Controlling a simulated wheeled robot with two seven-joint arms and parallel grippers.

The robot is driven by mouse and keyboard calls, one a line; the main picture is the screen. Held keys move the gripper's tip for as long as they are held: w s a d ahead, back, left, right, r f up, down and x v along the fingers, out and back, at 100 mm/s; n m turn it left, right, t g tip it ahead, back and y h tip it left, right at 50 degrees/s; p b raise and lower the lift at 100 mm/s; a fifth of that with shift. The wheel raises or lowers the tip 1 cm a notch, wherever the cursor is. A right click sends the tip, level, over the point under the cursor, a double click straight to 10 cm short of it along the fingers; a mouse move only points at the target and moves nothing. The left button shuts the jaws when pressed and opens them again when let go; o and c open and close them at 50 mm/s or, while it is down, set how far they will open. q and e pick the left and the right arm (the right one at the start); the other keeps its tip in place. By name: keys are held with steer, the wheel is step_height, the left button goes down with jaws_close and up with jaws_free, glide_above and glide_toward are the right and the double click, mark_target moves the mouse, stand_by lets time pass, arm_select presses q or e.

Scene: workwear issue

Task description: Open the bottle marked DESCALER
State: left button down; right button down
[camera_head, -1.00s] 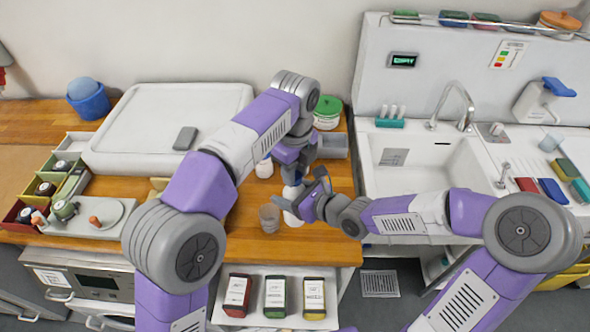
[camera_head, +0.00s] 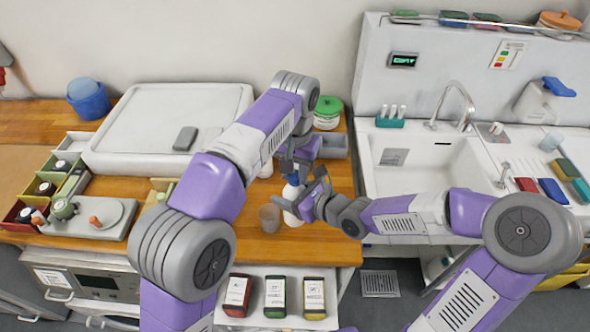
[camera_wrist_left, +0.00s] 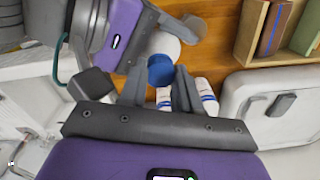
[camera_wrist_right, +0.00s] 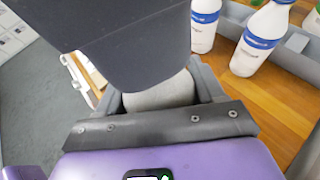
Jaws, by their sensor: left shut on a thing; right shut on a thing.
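A white bottle (camera_head: 291,214) stands upright over the wooden counter; no marking on it can be read. My right gripper (camera_head: 308,205) is shut on its body, which also shows between the fingers in the right wrist view (camera_wrist_right: 160,92). My left gripper (camera_head: 293,171) is above the bottle, shut on a blue cap (camera_wrist_left: 161,72). The white bottle body (camera_wrist_left: 163,44) shows behind the cap in the left wrist view. Whether the cap still touches the bottle's neck I cannot tell.
Two other white bottles with blue labels stand close by, one (camera_wrist_right: 262,40) nearer than the other (camera_wrist_right: 205,22). A brownish cup (camera_head: 269,218) stands just left of the held bottle. A sink (camera_head: 430,155) lies to the right. An open drawer with boxes (camera_head: 275,297) is in front.

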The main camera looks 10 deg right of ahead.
arm_select(q)
steer(key=n, duration=1.2)
steer(key=shift+n, duration=0.3)
steer(key=shift+w, duration=0.1)
steer(key=shift+r, duration=0.25)
steer(key=shift+r, duration=0.9)
